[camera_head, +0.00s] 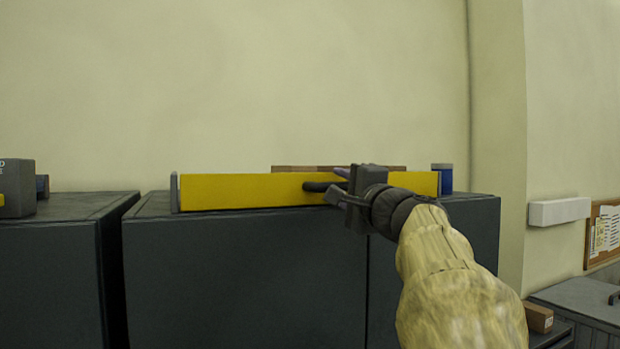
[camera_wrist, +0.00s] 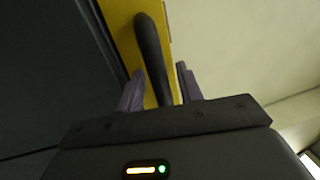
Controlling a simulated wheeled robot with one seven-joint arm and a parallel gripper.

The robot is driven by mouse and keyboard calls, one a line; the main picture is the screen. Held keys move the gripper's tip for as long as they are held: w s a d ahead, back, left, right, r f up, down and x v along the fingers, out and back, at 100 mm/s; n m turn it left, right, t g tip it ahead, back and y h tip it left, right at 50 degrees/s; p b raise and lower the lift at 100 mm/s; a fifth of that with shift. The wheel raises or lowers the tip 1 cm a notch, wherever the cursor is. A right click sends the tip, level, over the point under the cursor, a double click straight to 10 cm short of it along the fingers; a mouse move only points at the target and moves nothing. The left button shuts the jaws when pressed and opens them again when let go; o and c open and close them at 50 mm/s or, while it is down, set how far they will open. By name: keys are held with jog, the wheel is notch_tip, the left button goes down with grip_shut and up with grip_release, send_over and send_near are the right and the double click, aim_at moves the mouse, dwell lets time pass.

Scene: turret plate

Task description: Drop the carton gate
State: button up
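The carton gate (camera_head: 245,191) is a long yellow panel standing along the front top edge of a dark cabinet. Its black handle (camera_head: 318,187) sticks out from the front face. My gripper (camera_head: 338,186) is at the handle, right of the panel's middle. In the wrist view, the handle (camera_wrist: 152,55) runs between the two fingers of my gripper (camera_wrist: 160,85), with gaps visible on both sides, so it is open. The yellow panel (camera_wrist: 120,22) lies behind the handle there. Brown cartons (camera_head: 290,168) show just above the gate's top edge; their lower parts are hidden.
The dark cabinet (camera_head: 240,275) fills the front. A blue container (camera_head: 443,178) stands at the gate's right end. Another cabinet (camera_head: 55,270) with a grey box (camera_head: 17,188) is at left, across a narrow gap. A small carton (camera_head: 538,317) sits low at right.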

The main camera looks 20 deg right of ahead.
grip_shut()
